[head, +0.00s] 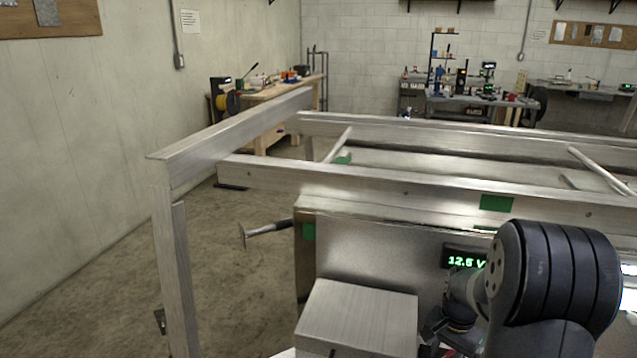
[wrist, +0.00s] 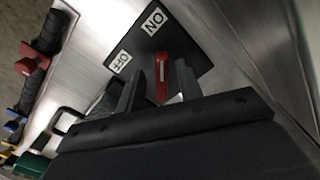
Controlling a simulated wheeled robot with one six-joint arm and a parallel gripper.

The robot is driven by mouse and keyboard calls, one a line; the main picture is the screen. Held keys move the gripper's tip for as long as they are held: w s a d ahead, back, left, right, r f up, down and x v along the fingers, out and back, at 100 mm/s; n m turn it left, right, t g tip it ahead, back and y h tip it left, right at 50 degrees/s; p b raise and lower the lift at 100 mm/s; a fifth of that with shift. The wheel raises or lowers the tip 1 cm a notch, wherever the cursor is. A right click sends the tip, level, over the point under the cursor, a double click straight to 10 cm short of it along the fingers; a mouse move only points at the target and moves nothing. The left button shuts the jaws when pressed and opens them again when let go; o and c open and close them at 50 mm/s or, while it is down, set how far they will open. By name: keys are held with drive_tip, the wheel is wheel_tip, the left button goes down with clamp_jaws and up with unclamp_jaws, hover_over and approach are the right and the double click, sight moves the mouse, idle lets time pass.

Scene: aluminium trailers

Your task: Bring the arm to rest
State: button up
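My arm (head: 545,275) reaches in at the lower right of the head view, in front of the metal cabinet. My gripper (wrist: 160,75) shows in the wrist view with its two dark fingers apart. It faces a black switch plate (wrist: 185,45) with white ON and OFF labels. A red switch lever (wrist: 162,80) stands in the gap between the fingers. Room shows on both sides of the lever, and I see no grip on it. My fingertips cannot be made out in the head view.
The aluminium trailer frame (head: 340,178) spans the middle. A metal box (head: 355,318) juts out left of my arm, and a hammer (head: 265,230) sticks out left of the cabinet. A green-lit display (head: 463,259) reads about 12.6 V. Handled tools (wrist: 32,60) line the wrist view's left.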

drive_tip(key=n, duration=0.4)
drive_tip(key=shift+s+d, duration=0.1)
idle(0.5)
